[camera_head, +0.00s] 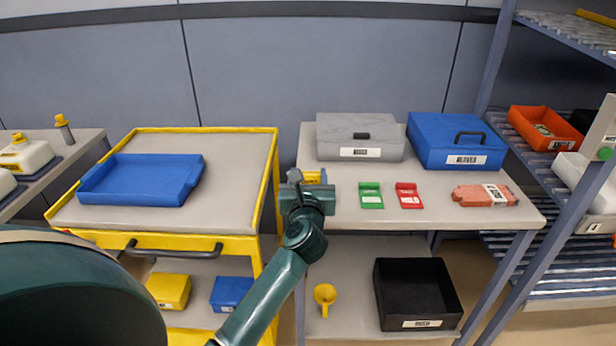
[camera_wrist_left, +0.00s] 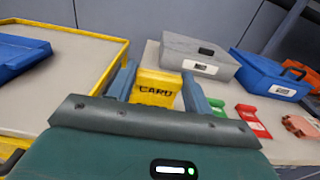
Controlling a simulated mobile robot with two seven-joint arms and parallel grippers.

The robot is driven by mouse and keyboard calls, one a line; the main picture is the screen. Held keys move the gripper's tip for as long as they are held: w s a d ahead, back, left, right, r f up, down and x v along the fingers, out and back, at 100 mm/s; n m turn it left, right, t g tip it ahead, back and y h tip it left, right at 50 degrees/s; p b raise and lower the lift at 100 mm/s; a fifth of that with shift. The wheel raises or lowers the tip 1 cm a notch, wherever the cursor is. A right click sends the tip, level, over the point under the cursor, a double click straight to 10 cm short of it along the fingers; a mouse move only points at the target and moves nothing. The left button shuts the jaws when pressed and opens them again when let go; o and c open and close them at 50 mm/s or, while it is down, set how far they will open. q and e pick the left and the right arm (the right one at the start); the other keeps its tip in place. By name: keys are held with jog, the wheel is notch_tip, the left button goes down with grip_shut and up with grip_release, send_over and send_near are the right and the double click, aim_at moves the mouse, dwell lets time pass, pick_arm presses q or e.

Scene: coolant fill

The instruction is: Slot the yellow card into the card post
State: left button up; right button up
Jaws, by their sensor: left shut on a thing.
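My left gripper (camera_head: 312,187) is over the left end of the right-hand grey table. It is shut on the yellow card (camera_head: 313,176), which is mostly hidden behind the gripper in the head view. In the left wrist view the yellow card (camera_wrist_left: 157,87) sits between the two fingers, with dark lettering that reads CARD on it. From these views I cannot tell whether the card touches the tabletop. I cannot make out a card post with certainty. My right gripper is not in view.
A green card (camera_head: 371,196) and a red card (camera_head: 409,196) lie right of the gripper. A grey case (camera_head: 335,135) and a blue case (camera_head: 450,140) stand behind. A yellow-edged cart (camera_head: 235,165) with a blue tray (camera_head: 140,180) is left. The table's front middle is clear.

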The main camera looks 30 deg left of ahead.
pick_arm(q)
jog(key=shift+f+b, duration=0.5)
jog(key=shift+f, duration=0.25)
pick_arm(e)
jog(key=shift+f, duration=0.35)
pick_arm(q)
jog(key=o, duration=1)
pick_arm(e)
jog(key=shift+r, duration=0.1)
pick_arm(q)
jog(key=shift+s+d+f, duration=0.1)
jog(key=shift+s+d, duration=0.2)
jog(key=shift+s, duration=0.15)
jog(key=v, duration=0.6)
jog(key=shift+s+b, duration=0.2)
jog(key=shift+b, duration=0.1)
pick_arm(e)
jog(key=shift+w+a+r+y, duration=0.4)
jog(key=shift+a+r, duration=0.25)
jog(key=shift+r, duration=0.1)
